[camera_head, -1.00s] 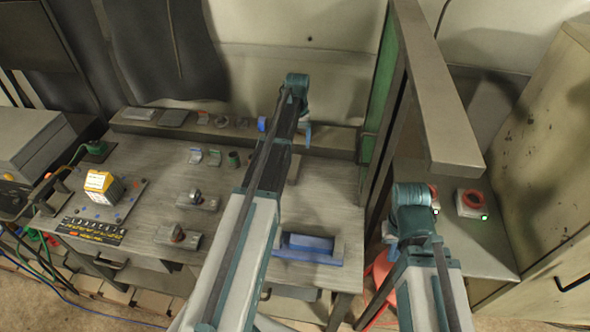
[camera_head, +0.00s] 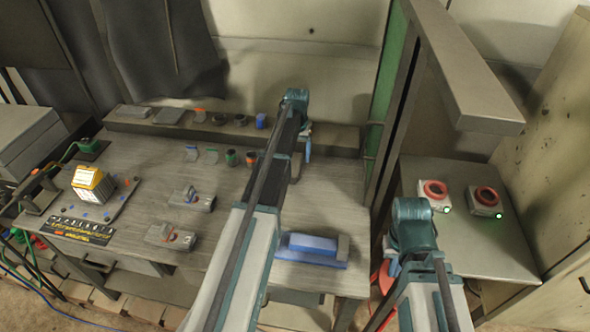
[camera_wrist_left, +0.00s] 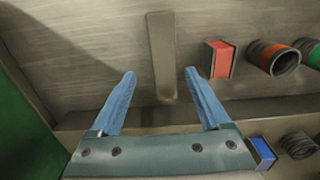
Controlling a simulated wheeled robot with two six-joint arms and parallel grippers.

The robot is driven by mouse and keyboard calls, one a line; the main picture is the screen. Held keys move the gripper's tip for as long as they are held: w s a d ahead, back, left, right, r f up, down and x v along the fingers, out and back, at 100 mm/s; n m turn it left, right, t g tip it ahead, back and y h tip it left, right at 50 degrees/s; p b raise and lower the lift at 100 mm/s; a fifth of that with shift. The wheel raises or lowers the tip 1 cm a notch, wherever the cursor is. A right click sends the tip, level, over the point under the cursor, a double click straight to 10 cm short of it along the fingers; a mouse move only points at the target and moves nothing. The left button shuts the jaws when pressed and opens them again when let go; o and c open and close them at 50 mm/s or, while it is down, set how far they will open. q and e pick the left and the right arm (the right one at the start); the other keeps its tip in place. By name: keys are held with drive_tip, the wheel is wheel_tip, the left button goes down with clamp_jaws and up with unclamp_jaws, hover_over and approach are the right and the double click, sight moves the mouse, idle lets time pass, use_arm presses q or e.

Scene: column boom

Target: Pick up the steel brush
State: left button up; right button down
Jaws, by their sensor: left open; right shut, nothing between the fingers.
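A plain grey-brown bar (camera_wrist_left: 161,55) lies on the bench between and beyond my left fingertips in the left wrist view. It also shows right of my left arm in the head view (camera_head: 297,167). It may be the steel brush, but I see no bristles and cannot tell. My left gripper (camera_wrist_left: 160,76) is open and empty, with its fingers apart on either side of the bar's near end. In the head view the left gripper (camera_head: 307,145) is partly hidden by its wrist. My right gripper (camera_head: 413,228) is at the right, shut and empty, its fingers hidden behind the wrist.
A back ledge (camera_head: 330,140) carries several small parts. Two fixtures (camera_head: 192,197) and a blue block (camera_head: 312,245) sit on the bench. A yellow-topped box (camera_head: 90,185) stands left. A grey column and boom (camera_head: 490,115) rise at right, near two red-ringed buttons (camera_head: 434,192).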

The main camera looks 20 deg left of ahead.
sight(295, 164)
use_arm(q)
drive_tip(key=f+b, duration=0.3)
drive_tip(key=shift+s+a+f, duration=0.25)
drive_tip(key=shift+a+f, duration=0.05)
drive_tip(key=shift+f, duration=0.05)
drive_tip(key=shift+f+b, duration=0.45)
drive_tip(key=shift+b, duration=0.1)
drive_tip(key=shift+f, duration=0.3)
clamp_jaws()
